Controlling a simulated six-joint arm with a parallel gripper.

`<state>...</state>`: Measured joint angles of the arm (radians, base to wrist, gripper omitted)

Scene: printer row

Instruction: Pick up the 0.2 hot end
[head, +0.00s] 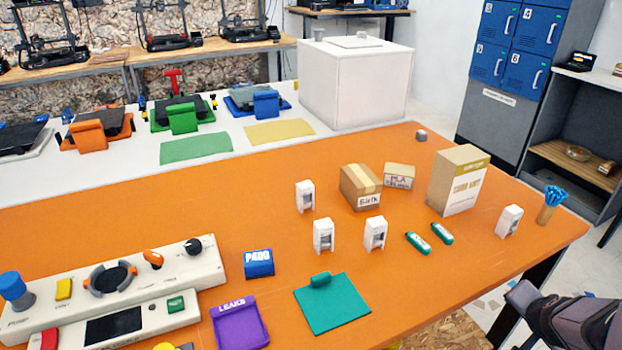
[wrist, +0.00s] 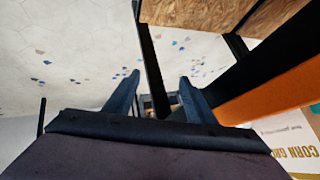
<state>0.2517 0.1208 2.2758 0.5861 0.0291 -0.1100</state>
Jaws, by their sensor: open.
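In the head view my arm is at the lower right, beyond the table's right edge and apart from the white boxes.
A cup of blue-topped sticks (head: 550,204) stands near the right edge. A teal mat (head: 333,304) lies in front.

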